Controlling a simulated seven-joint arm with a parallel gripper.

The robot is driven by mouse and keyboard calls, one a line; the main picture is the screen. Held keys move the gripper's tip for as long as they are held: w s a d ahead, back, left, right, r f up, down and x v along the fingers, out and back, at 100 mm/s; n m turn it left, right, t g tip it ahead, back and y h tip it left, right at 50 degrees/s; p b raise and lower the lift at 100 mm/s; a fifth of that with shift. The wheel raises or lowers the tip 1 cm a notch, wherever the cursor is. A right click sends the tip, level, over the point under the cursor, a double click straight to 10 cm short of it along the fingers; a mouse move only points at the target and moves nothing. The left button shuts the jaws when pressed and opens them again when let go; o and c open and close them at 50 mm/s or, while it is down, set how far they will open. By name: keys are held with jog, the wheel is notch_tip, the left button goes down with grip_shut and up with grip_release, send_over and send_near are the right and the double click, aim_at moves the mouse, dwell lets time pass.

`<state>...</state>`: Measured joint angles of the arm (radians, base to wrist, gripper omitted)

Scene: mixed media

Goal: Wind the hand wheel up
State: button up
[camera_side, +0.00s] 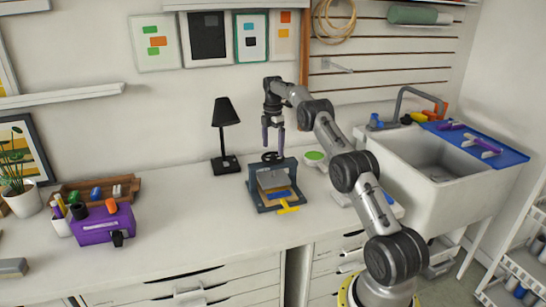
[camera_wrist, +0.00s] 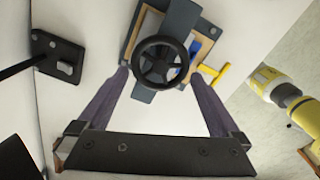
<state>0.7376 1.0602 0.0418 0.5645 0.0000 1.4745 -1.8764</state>
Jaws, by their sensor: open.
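The black hand wheel (camera_side: 272,157) sits on top of a small dark blue-grey press (camera_side: 254,186) on the white counter. In the wrist view the spoked wheel (camera_wrist: 160,62) shows from above, at the top centre. My gripper (camera_side: 273,145) points straight down above the wheel in the side view. Its two purple-grey fingers (camera_wrist: 155,74) are open, and their tips appear on either side of the wheel in the wrist view. Nothing is held. Whether the fingers touch the rim, I cannot tell. A grey plate (camera_side: 272,179) sits in the press frame above a wooden bed.
A black lamp (camera_side: 224,135) stands left of the press. A yellow T-shaped handle (camera_side: 288,207) juts out at the press's front. A green-topped round container (camera_side: 314,156) and the sink (camera_side: 430,155) are to the right.

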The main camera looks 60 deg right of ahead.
jog(key=shift+f, duration=0.15)
jog(key=shift+f, duration=0.9)
grip_shut()
dwell(0.6)
